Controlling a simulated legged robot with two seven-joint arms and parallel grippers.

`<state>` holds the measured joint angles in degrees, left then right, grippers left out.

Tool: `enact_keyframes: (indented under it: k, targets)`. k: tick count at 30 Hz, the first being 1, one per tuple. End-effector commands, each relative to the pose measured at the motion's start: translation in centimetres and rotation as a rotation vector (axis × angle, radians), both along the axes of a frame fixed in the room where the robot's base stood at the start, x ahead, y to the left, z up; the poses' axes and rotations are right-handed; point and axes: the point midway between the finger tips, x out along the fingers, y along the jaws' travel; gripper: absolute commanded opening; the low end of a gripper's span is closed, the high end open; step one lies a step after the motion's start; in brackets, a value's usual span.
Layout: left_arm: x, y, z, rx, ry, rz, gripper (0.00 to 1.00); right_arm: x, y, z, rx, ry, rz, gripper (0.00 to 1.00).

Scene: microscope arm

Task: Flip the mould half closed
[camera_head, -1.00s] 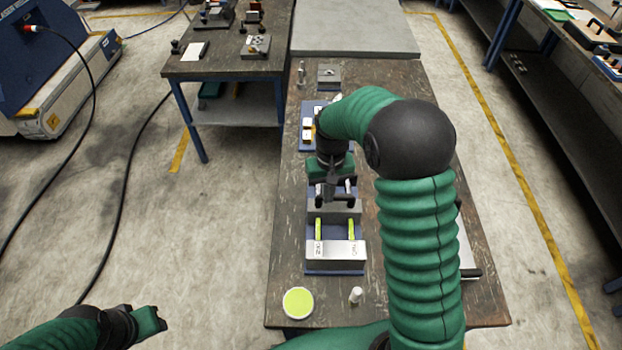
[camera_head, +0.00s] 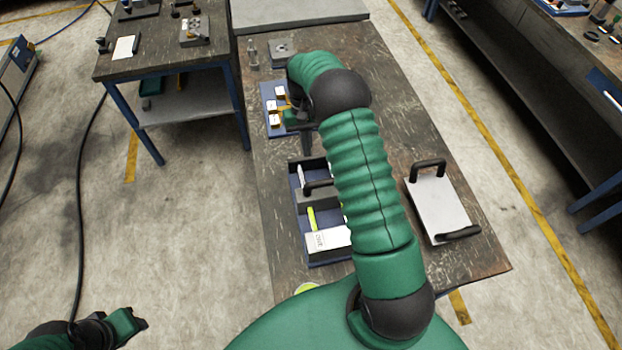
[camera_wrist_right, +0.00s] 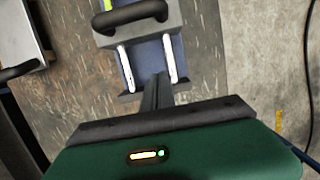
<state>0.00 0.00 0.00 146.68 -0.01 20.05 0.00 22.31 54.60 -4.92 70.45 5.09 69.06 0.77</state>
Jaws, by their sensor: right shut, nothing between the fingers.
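The mould stands on a blue base (camera_head: 300,238) in the middle of the bench. Its grey half with a black handle (camera_head: 314,198) sits mid-base, apart from the silver front half (camera_head: 328,241), with yellow-green rods between them. White rods lie behind the grey half. The wrist view shows the grey half (camera_wrist_right: 145,32) and the white rods (camera_wrist_right: 170,58) on either side. My right gripper (camera_head: 306,150) is shut and empty, fingers down near the far end of the base; they also show in the wrist view (camera_wrist_right: 157,92). My left gripper (camera_head: 137,318) is off the bench, its jaws unclear.
A pale plate with two black handles (camera_head: 438,205) lies to the right. A blue tray with small white blocks (camera_head: 272,118) is behind my right gripper, with a metal fixture (camera_head: 283,52) farther back. A green disc (camera_head: 306,288) is partly hidden at the front. A second table (camera_head: 160,60) stands left.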

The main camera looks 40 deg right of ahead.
Motion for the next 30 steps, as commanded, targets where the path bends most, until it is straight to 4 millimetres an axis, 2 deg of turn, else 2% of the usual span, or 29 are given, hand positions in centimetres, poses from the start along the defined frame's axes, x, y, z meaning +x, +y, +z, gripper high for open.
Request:
enact_keyframes:
  k: [12, 15, 20, 30]
  targets:
    - [0.0, 0.0, 2.5, 0.000, 0.000, 0.000, 0.36, -2.0, 1.0, -8.4, 0.004, 0.005, 0.000, 0.00]
    - [0.0, 0.0, 3.8, 0.000, 0.000, 0.000, 0.36, -3.5, 1.8, -8.0, 0.004, 0.003, 0.000, 0.00]
    - [0.0, 0.0, 4.6, 0.000, 0.000, 0.000, 0.36, -5.1, 2.8, -8.3, 0.002, 0.001, 0.000, 0.00]
    - [0.0, 0.0, 4.5, 0.000, 0.000, 0.000, 0.36, -5.4, 2.9, -8.7, 0.001, 0.000, 0.000, 0.00]
